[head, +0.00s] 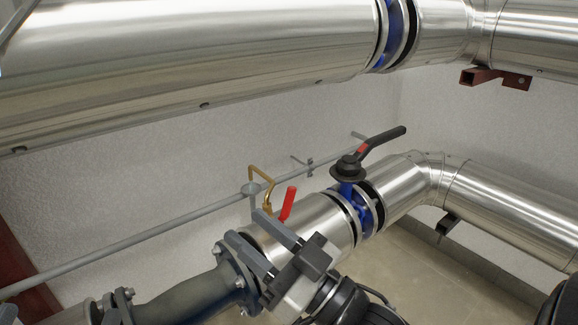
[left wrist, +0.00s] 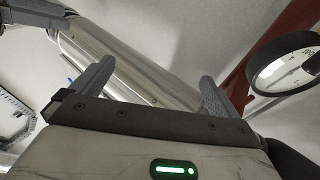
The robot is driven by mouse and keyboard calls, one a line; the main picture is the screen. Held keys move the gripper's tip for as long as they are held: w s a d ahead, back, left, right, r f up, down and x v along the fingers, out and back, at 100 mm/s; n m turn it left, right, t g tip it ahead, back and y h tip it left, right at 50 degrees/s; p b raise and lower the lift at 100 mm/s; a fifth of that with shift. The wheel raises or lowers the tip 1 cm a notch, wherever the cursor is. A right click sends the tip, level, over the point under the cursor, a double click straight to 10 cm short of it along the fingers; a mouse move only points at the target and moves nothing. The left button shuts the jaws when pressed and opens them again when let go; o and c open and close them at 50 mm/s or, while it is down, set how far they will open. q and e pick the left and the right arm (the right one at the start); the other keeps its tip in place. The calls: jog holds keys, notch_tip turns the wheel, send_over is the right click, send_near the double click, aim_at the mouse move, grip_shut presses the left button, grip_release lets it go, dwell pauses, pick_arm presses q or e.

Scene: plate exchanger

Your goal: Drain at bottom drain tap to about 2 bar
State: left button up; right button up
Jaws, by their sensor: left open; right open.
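The drain tap is a small brass valve (head: 267,209) with a red lever (head: 288,204), on the lower pipe in the head view. The lever points up, tilted slightly right. A bent brass outlet tube (head: 262,174) rises from the valve and turns over a grey funnel (head: 251,188). My right gripper (head: 246,226) is open and empty, just below and left of the valve, its fingers pointing up-left. It appears apart from the lever. My left gripper (left wrist: 150,85) is open and empty in the left wrist view. A round gauge (left wrist: 284,75) is at its right; its reading is illegible.
A black-handled valve (head: 380,141) stands on the lower pipe, right of the tap. A large metal-clad pipe (head: 190,50) runs overhead. A thin grey pipe (head: 130,238) runs along the wall. A bolted flange (head: 235,265) lies close to my right gripper.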

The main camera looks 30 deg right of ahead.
aim_at(293, 196)
jog(key=s+d+f+m+g+h+p, duration=0.1)
jog(key=s+d+f+m+h+p, duration=0.15)
jog(key=d, duration=0.45)
jog(key=s+d+f+m+g+h+p, duration=0.2)
jog(key=d+m+h+p, duration=0.15)
jog(key=d, duration=0.35)
jog(key=shift+m+h, duration=0.3)
jog(key=shift+h, duration=0.3)
jog(key=w+b, duration=0.1)
jog(key=w, duration=0.3)
jog(key=w+b, duration=0.2)
jog(key=w, duration=0.3)
jog(key=w+a+b, duration=0.1)
jog(key=w+b, duration=0.1)
jog(key=w, duration=0.3)
jog(key=shift+w+f, duration=0.25)
jog(key=shift+f, duration=0.05)
pick_arm(q)
jog(key=s+f+n+g+y, duration=0.2)
jog(key=s+f+n+g, duration=0.1)
jog(key=f+n+g, duration=0.1)
jog(key=shift+s+d+f+n, duration=0.3)
jog(key=shift+f+n, duration=0.2)
jog(key=shift+f, duration=0.65)
pick_arm(e)
jog(key=shift+w, duration=0.6)
